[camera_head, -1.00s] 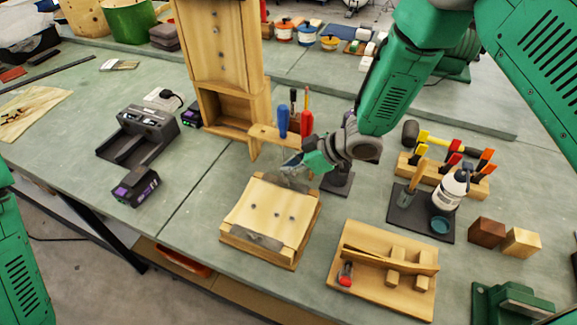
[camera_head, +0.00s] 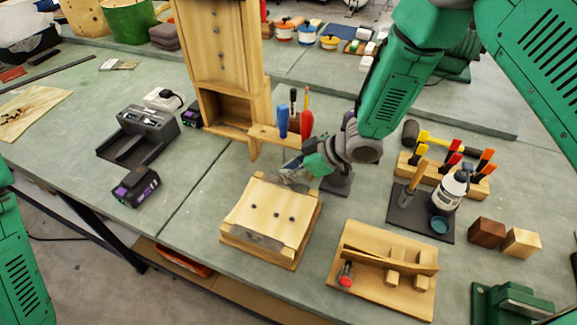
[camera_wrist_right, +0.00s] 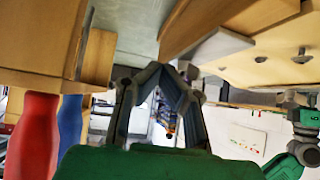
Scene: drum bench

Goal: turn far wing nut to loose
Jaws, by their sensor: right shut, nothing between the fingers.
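A wooden clamped board (camera_head: 270,230) lies on the bench, with dark studs on its top and a grey metal strip (camera_head: 256,243) at its near edge. My right gripper (camera_head: 290,172) is shut and empty at the board's far edge, over the far strip. In the right wrist view my closed fingers (camera_wrist_right: 180,70) are close to the grey strip (camera_wrist_right: 225,46) and the board (camera_wrist_right: 265,58). I cannot make out the far wing nut; the gripper covers much of that edge. My left gripper is out of view.
A wooden rack (camera_head: 262,133) holds screwdrivers with blue (camera_head: 283,121) and red (camera_head: 306,122) handles close behind the gripper. A wooden tray (camera_head: 372,285) stands right of the board. A charger (camera_head: 138,137) and battery (camera_head: 136,187) are at the left, with bare bench between.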

